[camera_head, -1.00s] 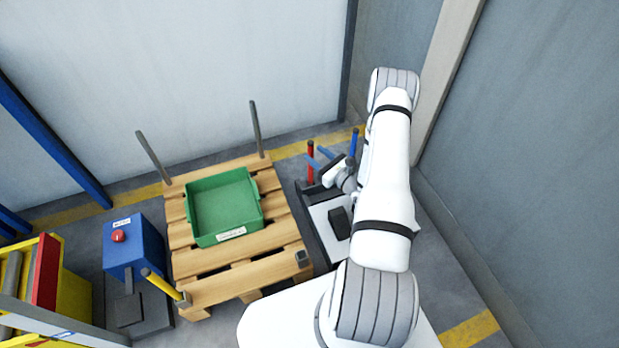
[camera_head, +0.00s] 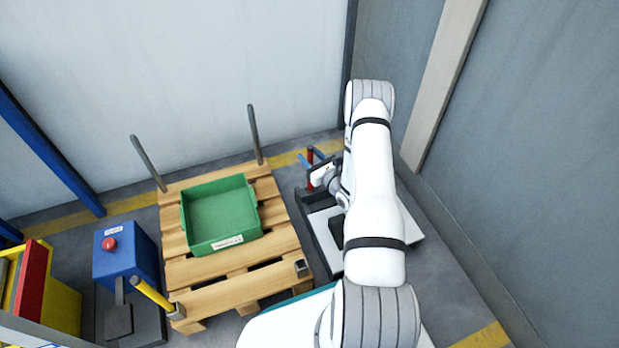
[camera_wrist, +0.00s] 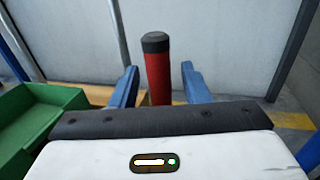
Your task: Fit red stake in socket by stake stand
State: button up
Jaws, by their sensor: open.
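The red stake (camera_head: 310,155), with a dark cap, stands upright in the stake stand (camera_head: 312,205) right of the pallet. In the wrist view the red stake (camera_wrist: 158,72) rises between the two blue fingers of my gripper (camera_wrist: 158,88). The fingers are open, with a gap on each side of the stake; its lower part is hidden behind my gripper's body. In the head view my gripper (camera_head: 314,160) is at the stake. A dark square socket (camera_head: 302,266) at the pallet's front right corner, on the stand side, looks empty.
A green bin (camera_head: 222,212) sits on the wooden pallet (camera_head: 235,275). Two grey stakes stand at its back corners, and a yellow stake (camera_head: 152,294) leans at the front left. A blue box with a red button (camera_head: 110,244) stands left. Walls close the back and right.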

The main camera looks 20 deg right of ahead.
grip_shut()
dwell(0.3)
dwell(0.3)
